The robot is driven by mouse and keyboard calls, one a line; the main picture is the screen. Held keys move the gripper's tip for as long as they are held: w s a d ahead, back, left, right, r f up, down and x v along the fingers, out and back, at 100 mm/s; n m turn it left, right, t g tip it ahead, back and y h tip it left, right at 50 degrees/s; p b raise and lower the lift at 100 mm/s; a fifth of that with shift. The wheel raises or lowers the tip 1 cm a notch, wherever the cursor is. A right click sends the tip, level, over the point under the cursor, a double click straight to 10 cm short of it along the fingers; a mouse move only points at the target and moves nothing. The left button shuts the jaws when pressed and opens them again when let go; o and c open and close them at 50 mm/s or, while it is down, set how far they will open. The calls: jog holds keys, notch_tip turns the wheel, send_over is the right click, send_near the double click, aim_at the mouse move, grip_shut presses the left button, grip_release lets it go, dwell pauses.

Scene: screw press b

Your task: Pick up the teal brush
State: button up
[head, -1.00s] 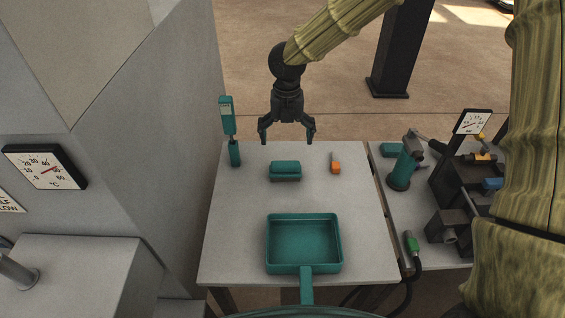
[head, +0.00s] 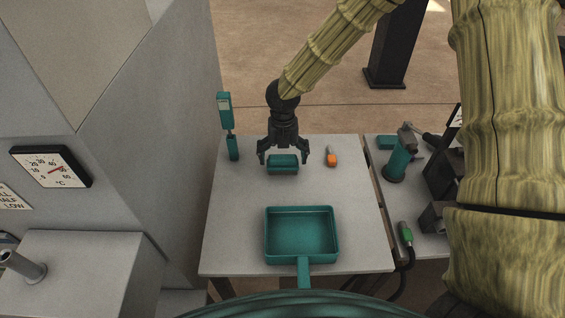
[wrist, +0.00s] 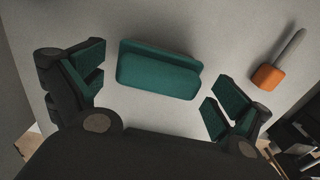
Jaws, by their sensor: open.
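The teal brush (head: 283,163) lies on the grey table (head: 232,228), behind the teal dustpan (head: 301,234). It is a block with a rounded upper part, and in the wrist view the brush (wrist: 160,70) shows ahead of and between the fingers. My gripper (head: 283,158) is open and empty, with its fingers spread to either side of the brush in the head view. In the wrist view my gripper (wrist: 150,95) shows both teal-padded fingers apart from the brush, with bare table between.
An orange-handled tool (head: 331,158) lies right of the brush. A teal upright device (head: 228,125) stands at the table's left back edge. A second bench at right holds a teal cylinder (head: 398,163) and a green-tipped hose tool (head: 405,234). The table left of the dustpan is clear.

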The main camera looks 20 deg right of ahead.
aim_at(283, 156)
jog(key=shift+f, duration=0.1)
jog(key=c, duration=1.1)
jog(key=shift+r+b, duration=1)
jog(key=shift+r, duration=4)
jog(key=o, duration=0.6)
jog(key=shift+c, duration=0.2)
jog(key=c, duration=0.5)
jog(key=shift+c, duration=0.2)
